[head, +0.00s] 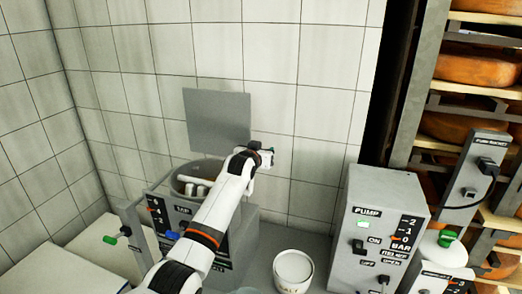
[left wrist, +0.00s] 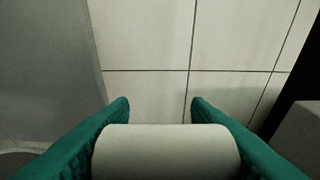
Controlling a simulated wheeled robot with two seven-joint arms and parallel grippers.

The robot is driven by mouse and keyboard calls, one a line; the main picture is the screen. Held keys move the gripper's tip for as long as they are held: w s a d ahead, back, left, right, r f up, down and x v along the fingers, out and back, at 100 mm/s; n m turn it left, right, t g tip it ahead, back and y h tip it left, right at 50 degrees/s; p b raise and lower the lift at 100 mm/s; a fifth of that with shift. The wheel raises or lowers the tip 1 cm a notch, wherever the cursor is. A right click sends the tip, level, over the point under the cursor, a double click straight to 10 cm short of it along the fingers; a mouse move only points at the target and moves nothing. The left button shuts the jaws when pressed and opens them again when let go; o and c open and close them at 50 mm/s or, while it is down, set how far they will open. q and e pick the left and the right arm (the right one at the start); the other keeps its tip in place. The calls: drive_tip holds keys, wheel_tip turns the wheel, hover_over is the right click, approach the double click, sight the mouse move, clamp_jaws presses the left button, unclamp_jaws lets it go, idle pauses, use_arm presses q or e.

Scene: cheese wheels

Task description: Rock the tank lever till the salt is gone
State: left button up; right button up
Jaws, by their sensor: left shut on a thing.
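The grey tank (head: 243,242) stands against the tiled wall in the head view, partly hidden by my left arm. Its open basin (head: 178,170) holds white pieces (head: 190,187); I cannot tell whether they are salt. My left gripper (head: 266,152) is behind the tank's right side, near the wall. In the left wrist view its green fingers (left wrist: 160,106) are on both sides of a pale rounded handle (left wrist: 165,152), shut on it. I take this to be the tank lever; the rest of it is hidden. My right gripper is out of view.
A grey plate (head: 217,120) is upright behind the basin. Shelves with orange cheese wheels (head: 476,72) fill the right side. A white lid (head: 95,250) lies at lower left.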

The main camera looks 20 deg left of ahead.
use_arm(q)
drive_tip(key=shift+s+d+f, duration=0.1)
drive_tip(key=shift+d+f, duration=0.15)
drive_tip(key=shift+f, duration=0.6)
drive_tip(key=o, duration=1.3)
drive_tip(key=shift+c, duration=0.2)
drive_tip(key=shift+o, duration=0.2)
drive_tip(key=shift+w+d+r, duration=0.1)
drive_tip(key=shift+w, duration=0.2)
drive_tip(key=b+v, duration=0.2)
drive_tip(key=v, duration=1)
drive_tip(key=shift+r, duration=0.1)
